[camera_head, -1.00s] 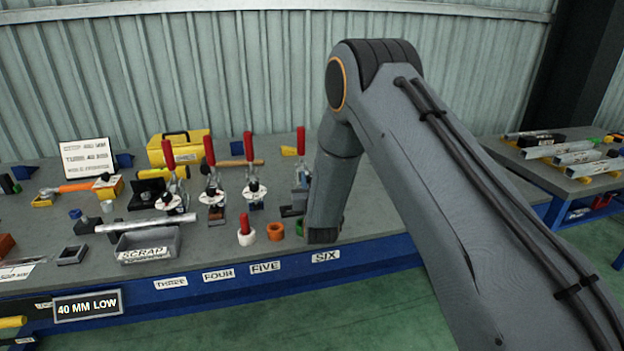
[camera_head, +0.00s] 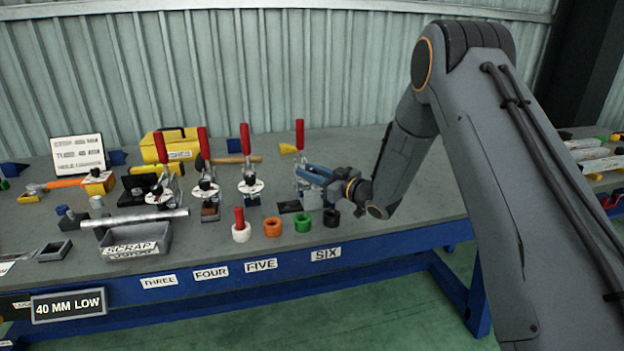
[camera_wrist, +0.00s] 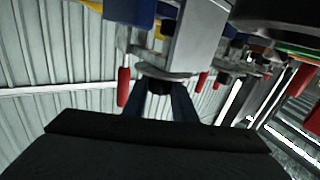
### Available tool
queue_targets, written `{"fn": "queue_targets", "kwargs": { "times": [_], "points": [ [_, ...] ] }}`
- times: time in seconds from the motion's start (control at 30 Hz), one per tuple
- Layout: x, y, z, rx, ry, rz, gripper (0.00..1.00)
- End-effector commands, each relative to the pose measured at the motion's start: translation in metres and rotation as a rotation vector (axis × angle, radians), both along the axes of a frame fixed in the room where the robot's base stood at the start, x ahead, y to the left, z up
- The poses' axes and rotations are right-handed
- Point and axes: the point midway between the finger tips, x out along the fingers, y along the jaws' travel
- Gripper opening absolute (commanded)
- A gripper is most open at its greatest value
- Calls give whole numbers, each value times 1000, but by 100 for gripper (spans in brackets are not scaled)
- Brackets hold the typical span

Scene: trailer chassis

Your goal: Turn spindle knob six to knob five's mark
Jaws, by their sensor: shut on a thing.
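My gripper (camera_head: 306,173) reaches in from the right at station six, with its blue fingers level at the toggle clamp there. In the wrist view its two fingers close on the dark spindle knob six (camera_wrist: 160,86), just beside a pale disc (camera_wrist: 166,73). In the head view the fingers hide knob six and its mark. Knob five (camera_head: 250,180) is a small dark knob above a white marked disc (camera_head: 251,189) at the clamp to the left. The direction of its mark is too small to read.
Clamp six's red handle (camera_head: 299,134) stands upright close to my gripper; clamp five's handle (camera_head: 245,139) stands left. White, orange (camera_head: 272,227), green (camera_head: 303,222) and black (camera_head: 331,218) rings sit in front. A scrap bin (camera_head: 138,242) stands left.

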Motion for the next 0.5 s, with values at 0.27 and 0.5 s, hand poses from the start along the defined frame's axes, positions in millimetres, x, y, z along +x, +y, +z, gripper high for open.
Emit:
{"fn": "queue_targets", "kwargs": {
  "times": [0.27,0.5],
  "points": [
    [6,-5,-3,-16,-11,254,2],
    [6,-4,-4,-27,-13,475,2]
  ]
}}
